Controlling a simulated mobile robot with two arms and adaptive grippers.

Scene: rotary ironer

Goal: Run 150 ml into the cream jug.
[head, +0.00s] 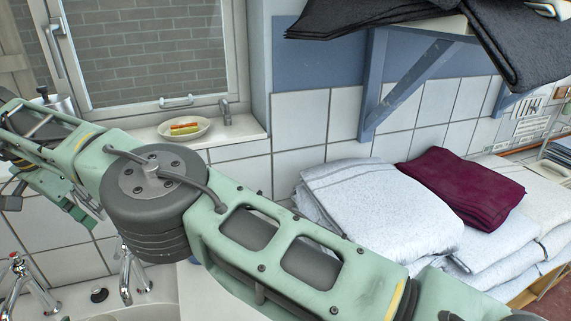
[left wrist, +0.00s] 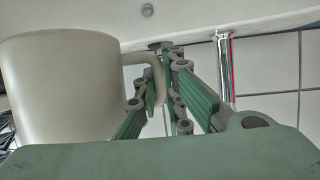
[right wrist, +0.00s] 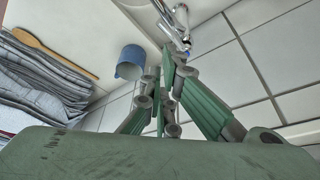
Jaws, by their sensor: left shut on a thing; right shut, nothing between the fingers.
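The cream jug (left wrist: 60,90) fills the left of the left wrist view. My left gripper (left wrist: 168,60) is shut on its handle (left wrist: 150,68). The jug's inside is hidden. A chrome tap (left wrist: 224,70) with a red line stands behind, apart from the jug. My right gripper (right wrist: 170,62) is shut and empty, and a chrome tap (right wrist: 178,28) shows just beyond its fingertips. In the head view my right gripper (head: 78,215) is at the left, in front of the tiles. Two taps, one with red (head: 20,272) and another (head: 128,265), stand at the basin (head: 150,308). I cannot make out the jug there.
A blue mug (right wrist: 130,62) stands near my right gripper. A wooden spoon (right wrist: 50,50) and folded grey cloths (right wrist: 40,85) lie left of it. White towels (head: 380,215) and a maroon towel (head: 462,188) are stacked right. A plate (head: 183,130) sits on the windowsill.

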